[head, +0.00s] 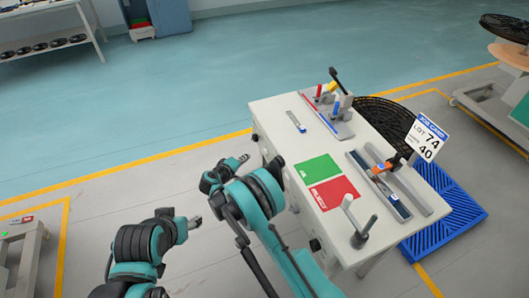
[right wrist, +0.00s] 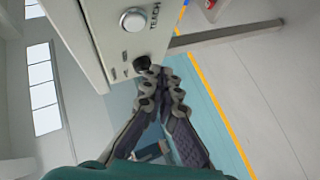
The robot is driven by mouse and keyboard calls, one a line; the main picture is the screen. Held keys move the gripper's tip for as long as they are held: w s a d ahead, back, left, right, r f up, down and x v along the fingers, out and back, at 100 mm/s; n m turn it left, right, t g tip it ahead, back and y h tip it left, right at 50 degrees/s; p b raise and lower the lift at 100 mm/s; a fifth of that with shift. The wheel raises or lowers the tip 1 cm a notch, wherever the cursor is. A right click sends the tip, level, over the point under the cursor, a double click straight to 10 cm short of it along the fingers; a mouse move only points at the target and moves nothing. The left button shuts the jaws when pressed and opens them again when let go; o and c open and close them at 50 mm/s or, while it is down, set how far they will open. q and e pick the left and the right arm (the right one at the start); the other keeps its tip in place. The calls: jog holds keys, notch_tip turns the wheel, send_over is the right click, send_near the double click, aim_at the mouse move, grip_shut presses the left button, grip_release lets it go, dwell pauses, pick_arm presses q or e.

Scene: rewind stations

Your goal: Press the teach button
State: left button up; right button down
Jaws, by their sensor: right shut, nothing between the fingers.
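The teach button is a round silver button (right wrist: 133,19) on the pale panel in the right wrist view, with the word TEACH printed beside it. A round black knob (right wrist: 142,63) sits on the same panel near its edge. My right gripper (right wrist: 155,76) is shut and empty, its fingertips close to the black knob and apart from the teach button; I cannot tell whether they touch the knob. In the head view my right gripper (head: 242,160) is beside the station's near side. My left gripper (head: 192,222) is left of the station, its fingers too small to read.
The white station (head: 268,118) carries green (head: 318,168) and red (head: 334,193) mats, clamps, a crank (head: 360,230) and a job card (head: 424,140). Floor to the left is clear up to a low bench (head: 22,245).

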jog(key=shift+w+d, duration=0.25)
jog(key=shift+d, duration=0.55)
jog(key=shift+w+d, duration=0.3)
jog(key=shift+d, duration=0.5)
jog(key=shift+w+d, duration=0.25)
jog(key=shift+d, duration=0.55)
jog(key=shift+d, duration=0.15)
jog(key=shift+w+d, duration=0.1)
jog(key=shift+d, duration=0.15)
jog(key=shift+w+d, duration=0.15)
jog(key=shift+d, duration=0.25)
jog(key=shift+a, duration=0.1)
dwell(0.4)
jog(key=shift+s+a, duration=0.3)
jog(key=shift+a, duration=0.35)
jog(key=shift+a, duration=0.15)
jog(key=a, duration=0.1)
jog(key=s+a, duration=0.1)
jog(key=a, duration=0.2)
jog(key=shift+s+a, duration=0.25)
